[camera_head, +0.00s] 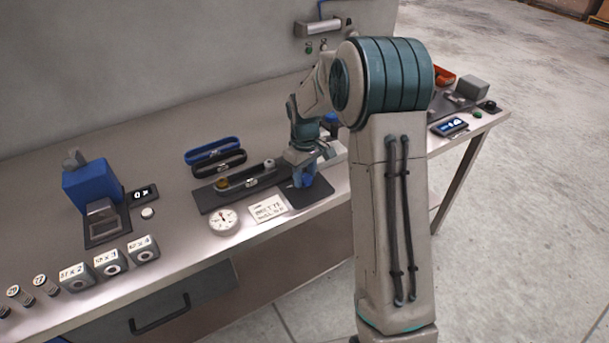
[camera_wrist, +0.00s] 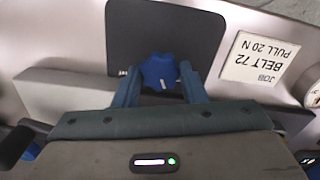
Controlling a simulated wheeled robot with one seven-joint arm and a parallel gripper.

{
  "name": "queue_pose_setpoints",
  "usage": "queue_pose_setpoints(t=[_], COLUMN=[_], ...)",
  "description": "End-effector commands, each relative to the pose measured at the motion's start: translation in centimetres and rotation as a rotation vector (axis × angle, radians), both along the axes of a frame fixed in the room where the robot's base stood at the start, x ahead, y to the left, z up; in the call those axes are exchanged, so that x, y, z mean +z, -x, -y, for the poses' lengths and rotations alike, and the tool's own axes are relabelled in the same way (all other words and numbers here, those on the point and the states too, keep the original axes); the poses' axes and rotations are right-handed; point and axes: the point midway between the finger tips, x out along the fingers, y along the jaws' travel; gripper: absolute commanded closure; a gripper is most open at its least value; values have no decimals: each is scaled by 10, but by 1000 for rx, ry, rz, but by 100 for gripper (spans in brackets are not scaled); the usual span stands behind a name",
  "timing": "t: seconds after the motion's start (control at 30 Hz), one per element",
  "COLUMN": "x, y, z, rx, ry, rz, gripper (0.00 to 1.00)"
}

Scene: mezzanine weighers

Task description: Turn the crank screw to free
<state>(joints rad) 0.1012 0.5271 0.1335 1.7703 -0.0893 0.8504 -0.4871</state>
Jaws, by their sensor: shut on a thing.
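The crank screw is a blue lobed knob (camera_wrist: 161,72) with a short white mark, at the edge of a dark plate (camera_wrist: 168,28) in the wrist view. My gripper (camera_wrist: 159,78) has one blue finger on each side of the knob and is shut on it. Small white lettering on the plate beside the left finger is too small to read. In the head view my gripper (camera_head: 304,176) is low over the dark plate (camera_head: 306,197) near the bench front, and I cannot make out the knob apart from the fingers there.
A card (camera_head: 268,208) reading belt 72, pull 20 N, and a round dial gauge (camera_head: 223,220) lie left of the plate. A dark tensioning rig (camera_head: 212,198) and two belts (camera_head: 212,150) are behind them. A blue machine (camera_head: 90,186) and several weights (camera_head: 109,263) stand further left.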

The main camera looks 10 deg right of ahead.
Motion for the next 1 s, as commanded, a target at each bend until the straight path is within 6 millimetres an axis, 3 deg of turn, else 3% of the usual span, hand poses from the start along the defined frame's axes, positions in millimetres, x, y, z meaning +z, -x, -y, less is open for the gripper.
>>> queue_pose_setpoints(t=[0.5,1.0], x=[2,2], y=[-1,-1], z=[0,0], rx=[431,589], ry=[0,1], rz=[3,4], gripper=[85,85])
